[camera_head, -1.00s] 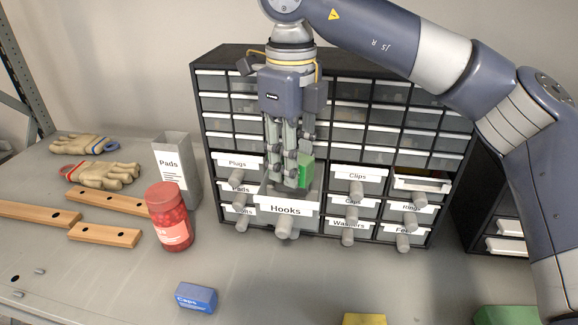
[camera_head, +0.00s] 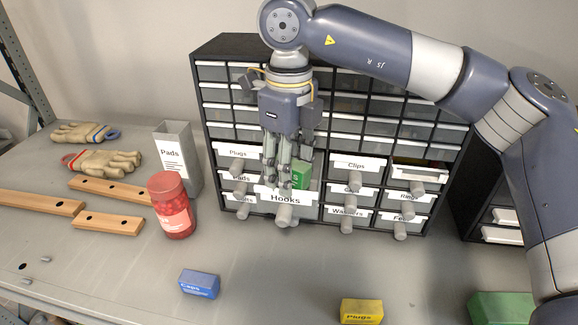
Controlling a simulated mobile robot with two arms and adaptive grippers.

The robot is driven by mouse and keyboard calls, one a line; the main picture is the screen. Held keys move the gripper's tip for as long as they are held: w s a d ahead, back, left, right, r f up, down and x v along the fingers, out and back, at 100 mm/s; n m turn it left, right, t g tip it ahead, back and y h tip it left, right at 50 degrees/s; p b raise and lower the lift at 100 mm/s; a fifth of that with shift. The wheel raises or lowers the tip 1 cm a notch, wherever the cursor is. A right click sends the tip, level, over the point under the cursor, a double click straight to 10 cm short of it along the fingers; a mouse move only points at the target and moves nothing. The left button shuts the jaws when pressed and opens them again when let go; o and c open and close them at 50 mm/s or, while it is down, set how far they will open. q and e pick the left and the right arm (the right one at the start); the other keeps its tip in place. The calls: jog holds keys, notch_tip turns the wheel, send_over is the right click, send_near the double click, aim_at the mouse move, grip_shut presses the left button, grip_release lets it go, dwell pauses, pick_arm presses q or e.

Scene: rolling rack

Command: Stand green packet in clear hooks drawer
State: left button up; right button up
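The green packet (camera_head: 300,176) stands roughly upright at the open clear drawer labelled Hooks (camera_head: 286,198), its lower part hidden behind the drawer's front. My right gripper (camera_head: 286,182) points down from above the drawer and appears shut on the packet, with its fingers partly covering the packet's left side. Whether the packet touches the drawer floor cannot be seen. My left gripper is not in view.
Other labelled drawers with knobs surround it in the black cabinet (camera_head: 222,46). A red-filled jar (camera_head: 172,207) and a grey Pads bin (camera_head: 178,158) stand left. Blue (camera_head: 199,284), yellow (camera_head: 361,311) and green (camera_head: 500,307) boxes lie in front. Gloves and wooden bars lie far left.

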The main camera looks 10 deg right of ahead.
jog(key=shift+r, duration=0.45)
notch_tip(320, 180, up, 10)
jog(key=shift+a+b, duration=0.1)
jog(key=shift+b, duration=0.4)
jog(key=shift+r, duration=0.75)
jog(key=shift+f, duration=0.1)
